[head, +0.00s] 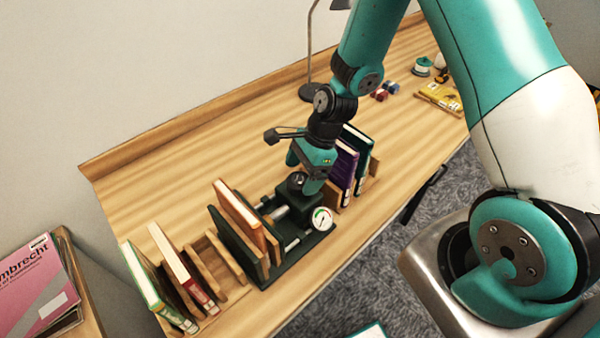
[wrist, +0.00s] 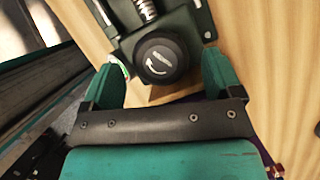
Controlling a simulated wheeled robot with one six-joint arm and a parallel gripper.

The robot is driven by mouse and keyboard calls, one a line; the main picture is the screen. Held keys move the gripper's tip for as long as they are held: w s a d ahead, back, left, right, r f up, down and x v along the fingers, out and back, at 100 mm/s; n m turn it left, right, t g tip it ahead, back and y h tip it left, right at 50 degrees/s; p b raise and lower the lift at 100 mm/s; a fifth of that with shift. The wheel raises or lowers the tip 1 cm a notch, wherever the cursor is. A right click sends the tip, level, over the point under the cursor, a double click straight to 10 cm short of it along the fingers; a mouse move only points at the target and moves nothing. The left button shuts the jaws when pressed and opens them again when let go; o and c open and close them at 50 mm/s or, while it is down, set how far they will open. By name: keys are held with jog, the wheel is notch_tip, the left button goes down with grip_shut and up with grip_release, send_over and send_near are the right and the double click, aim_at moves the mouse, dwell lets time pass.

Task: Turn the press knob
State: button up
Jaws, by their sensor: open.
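The press (head: 292,214) is a dark green device with metal rods and a round dial (head: 322,219) on its front side. Its black round knob (wrist: 158,60) shows a white curved arrow in the wrist view; the knob also shows in the head view (head: 296,181). My gripper (wrist: 167,85) is open, with one teal finger on each side of the knob's near edge. I cannot tell whether a finger touches the knob. In the head view my gripper (head: 306,174) points down over the press, and the fingers partly hide the knob.
An orange book (head: 238,212) and a dark green book stand at the press's left. More books (head: 170,268) stand in a wooden rack nearer left. Purple and teal books (head: 354,160) stand close on the right. A lamp (head: 307,90) stands behind; the table's back left (head: 150,180) is clear.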

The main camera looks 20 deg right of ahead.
jog(key=shift+x, duration=0.85)
jog(key=shift+c, duration=0.5)
jog(key=c, duration=0.8)
jog(key=shift+n, duration=0.3)
